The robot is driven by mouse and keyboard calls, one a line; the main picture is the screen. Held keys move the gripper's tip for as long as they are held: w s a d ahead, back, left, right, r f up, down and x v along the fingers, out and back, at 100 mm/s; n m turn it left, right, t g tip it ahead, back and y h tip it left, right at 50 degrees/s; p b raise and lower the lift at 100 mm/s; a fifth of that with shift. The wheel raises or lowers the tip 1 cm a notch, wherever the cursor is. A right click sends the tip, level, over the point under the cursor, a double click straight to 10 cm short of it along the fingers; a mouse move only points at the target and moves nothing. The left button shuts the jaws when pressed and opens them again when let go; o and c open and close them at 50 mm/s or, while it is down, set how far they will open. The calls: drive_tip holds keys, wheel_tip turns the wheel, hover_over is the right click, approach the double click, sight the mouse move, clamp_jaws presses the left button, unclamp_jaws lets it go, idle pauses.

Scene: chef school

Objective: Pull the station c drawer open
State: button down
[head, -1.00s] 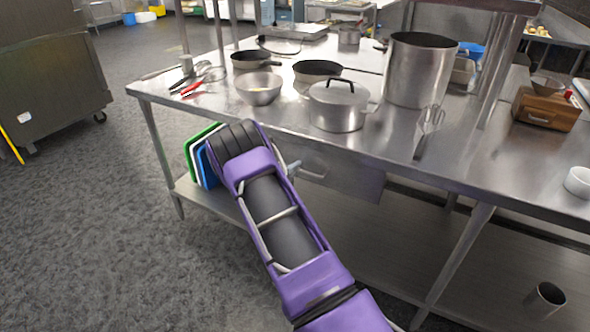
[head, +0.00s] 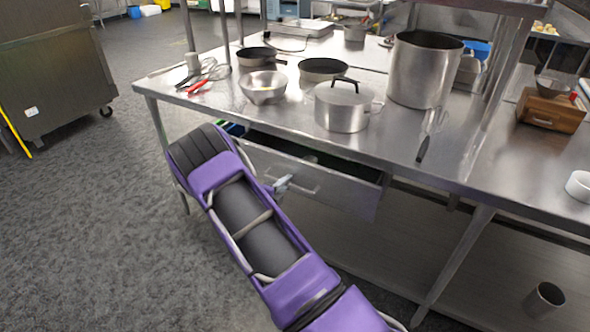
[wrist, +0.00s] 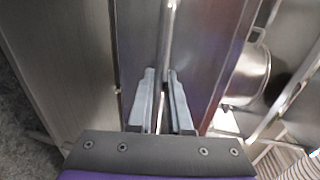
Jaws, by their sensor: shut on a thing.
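The station c drawer (head: 345,190) is a steel drawer under the metal worktop. In the head view it stands partly out, with a dark gap showing its inside behind the front panel. My gripper (head: 283,184) is at the bar handle on the drawer front. In the wrist view my gripper (wrist: 162,85) is shut on the drawer handle (wrist: 168,38), which runs between the two fingers. The drawer front (wrist: 205,60) also shows beside the fingers. My arm hides part of the drawer's left side and what lies inside is mostly hidden.
On the worktop (head: 385,150) stand a lidded pot (head: 342,108), a steel bowl (head: 264,87), a large stockpot (head: 424,75) and pans. A lower shelf (head: 400,240) runs beneath the drawer. The floor (head: 90,220) to the left is clear.

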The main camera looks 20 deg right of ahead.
drive_tip(key=f+p+v, duration=0.3)
drive_tip(key=f+v, duration=0.1)
drive_tip(key=v, duration=1.5)
drive_tip(key=shift+s+a, duration=0.35)
drive_tip(key=shift+a, duration=0.2)
drive_tip(key=c, duration=1.1)
unclamp_jaws()
drive_tip(key=shift+c, duration=0.2)
drive_tip(key=shift+s+a, duration=0.1)
drive_tip(key=v, duration=1.7)
drive_tip(key=shift+a+f, duration=0.1)
